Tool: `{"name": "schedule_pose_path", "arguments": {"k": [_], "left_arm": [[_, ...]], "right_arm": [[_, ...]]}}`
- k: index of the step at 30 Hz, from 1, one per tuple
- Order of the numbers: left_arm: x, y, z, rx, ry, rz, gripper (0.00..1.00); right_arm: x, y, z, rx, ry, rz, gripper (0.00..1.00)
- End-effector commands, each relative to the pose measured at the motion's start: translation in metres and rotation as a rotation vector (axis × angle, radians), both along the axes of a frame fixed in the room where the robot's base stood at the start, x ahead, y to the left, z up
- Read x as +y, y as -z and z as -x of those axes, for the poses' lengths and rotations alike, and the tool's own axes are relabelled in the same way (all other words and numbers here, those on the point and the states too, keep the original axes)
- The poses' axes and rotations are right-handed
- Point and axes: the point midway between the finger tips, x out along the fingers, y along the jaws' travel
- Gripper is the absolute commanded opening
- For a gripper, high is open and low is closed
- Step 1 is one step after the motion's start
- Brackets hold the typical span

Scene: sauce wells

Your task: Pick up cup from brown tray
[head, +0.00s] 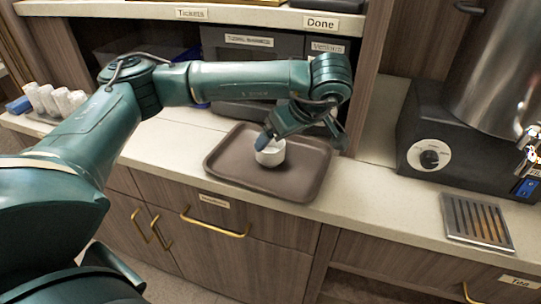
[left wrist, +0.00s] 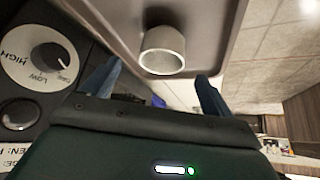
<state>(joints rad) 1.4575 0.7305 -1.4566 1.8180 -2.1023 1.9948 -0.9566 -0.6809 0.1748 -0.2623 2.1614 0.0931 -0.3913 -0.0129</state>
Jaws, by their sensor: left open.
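A small white cup (head: 270,152) stands on the brown tray (head: 225,166) on the counter. In the left wrist view the cup (left wrist: 162,50) sits ahead of the fingertips, roughly between them, and the tray (left wrist: 212,22) is behind it. My left gripper (head: 300,142) is at the cup's upper right in the head view, with one blue fingertip in front of or against the cup's rim. In the left wrist view its fingers (left wrist: 155,80) are spread apart with nothing gripped. Whether a finger touches the cup is unclear. My right gripper is not in view.
A drink dispenser on a black base (head: 425,150) with a knob stands right of the tray. A metal drip grate (head: 477,220) lies at the counter's right front. Several white cups (head: 50,98) stand at the far left. A shelf (head: 230,15) overhangs the back.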

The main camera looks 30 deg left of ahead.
Motion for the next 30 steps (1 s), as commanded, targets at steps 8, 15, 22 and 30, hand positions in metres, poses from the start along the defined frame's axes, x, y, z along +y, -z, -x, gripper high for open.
{"name": "schedule_pose_path", "arguments": {"k": [8, 15, 22, 30], "left_arm": [[0.017, 0.028, -0.006, -0.001, 0.000, 0.001, 0.86], [0.035, 0.049, -0.008, 0.002, -0.002, 0.002, 0.86], [0.046, 0.070, -0.013, -0.001, 0.000, 0.005, 0.86], [0.047, 0.071, -0.013, -0.002, 0.001, 0.004, 0.83]], "right_arm": [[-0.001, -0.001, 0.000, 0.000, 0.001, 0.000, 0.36], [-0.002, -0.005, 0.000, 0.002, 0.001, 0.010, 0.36], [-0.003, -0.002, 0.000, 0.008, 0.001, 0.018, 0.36], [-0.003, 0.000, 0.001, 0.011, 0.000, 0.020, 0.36]]}}
